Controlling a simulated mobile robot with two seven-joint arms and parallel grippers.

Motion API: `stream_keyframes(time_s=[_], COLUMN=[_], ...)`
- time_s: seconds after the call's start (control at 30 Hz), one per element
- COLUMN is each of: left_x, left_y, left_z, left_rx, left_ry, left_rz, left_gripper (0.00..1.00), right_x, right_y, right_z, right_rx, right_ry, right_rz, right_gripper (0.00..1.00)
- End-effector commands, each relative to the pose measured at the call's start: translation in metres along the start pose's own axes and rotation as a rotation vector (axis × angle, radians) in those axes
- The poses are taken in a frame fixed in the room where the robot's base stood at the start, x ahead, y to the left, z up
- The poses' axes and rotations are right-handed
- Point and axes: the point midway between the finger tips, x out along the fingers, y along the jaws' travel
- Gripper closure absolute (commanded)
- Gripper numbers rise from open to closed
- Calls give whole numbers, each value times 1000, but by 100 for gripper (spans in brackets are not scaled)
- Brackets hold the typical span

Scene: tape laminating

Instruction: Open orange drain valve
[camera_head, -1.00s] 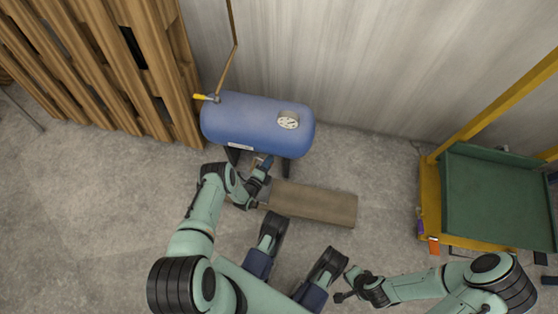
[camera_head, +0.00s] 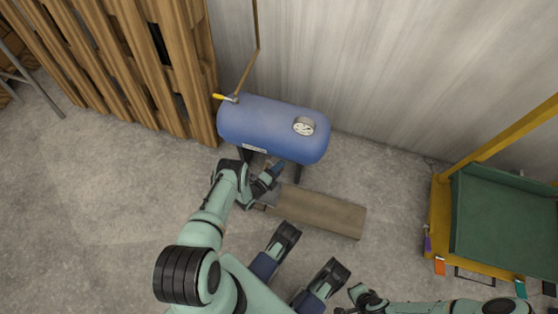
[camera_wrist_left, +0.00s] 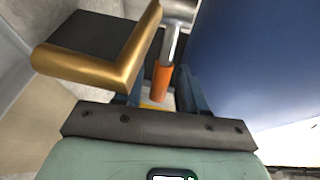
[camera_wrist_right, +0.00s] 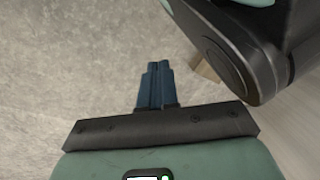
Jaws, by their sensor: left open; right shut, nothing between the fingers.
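The drain valve shows in the left wrist view as an orange handle (camera_wrist_left: 162,80) on a grey metal stem (camera_wrist_left: 171,42), beside the blue tank (camera_wrist_left: 245,65). My left gripper (camera_wrist_left: 162,92) is open, with the orange handle appearing between its blue fingers; I cannot tell whether they touch it. In the head view the left gripper (camera_head: 274,174) is low at the front of the blue tank (camera_head: 272,128), and the orange handle is hidden. My right gripper (camera_wrist_right: 155,82) is shut and empty over bare floor.
A brown board (camera_head: 318,210) lies on the floor in front of the tank. A yellow lever (camera_head: 219,96) and a gauge (camera_head: 303,126) are on the tank. A wooden pallet (camera_head: 140,65) stands left; a green and yellow cart (camera_head: 505,215) stands right. A gold-edged dark block (camera_wrist_left: 105,42) is close to the left gripper.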

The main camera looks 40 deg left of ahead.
Motion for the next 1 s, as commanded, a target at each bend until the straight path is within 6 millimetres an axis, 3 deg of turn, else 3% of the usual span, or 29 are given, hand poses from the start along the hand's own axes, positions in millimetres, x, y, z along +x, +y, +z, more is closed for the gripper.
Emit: stream_keyframes(time_s=[0.17, 0.47, 0.7, 1.0], left_x=[-18, -84, -123, -134], left_y=[-1, -2, -1, 0], left_z=[0, 0, 0, 0], left_rx=[0, -2, -1, 0], left_ry=[0, 0, 0, -1], left_rz=[4, 5, 3, 2], left_gripper=[60, 60, 60, 60], right_x=[-10, -48, -57, -59], right_y=[-9, -43, -46, -46], right_z=[-9, -48, -29, -23], right_rx=[-10, -45, -51, -53], right_ry=[34, 173, 123, 106], right_rz=[-16, -79, -81, -81], right_gripper=[100, 100, 100, 100])
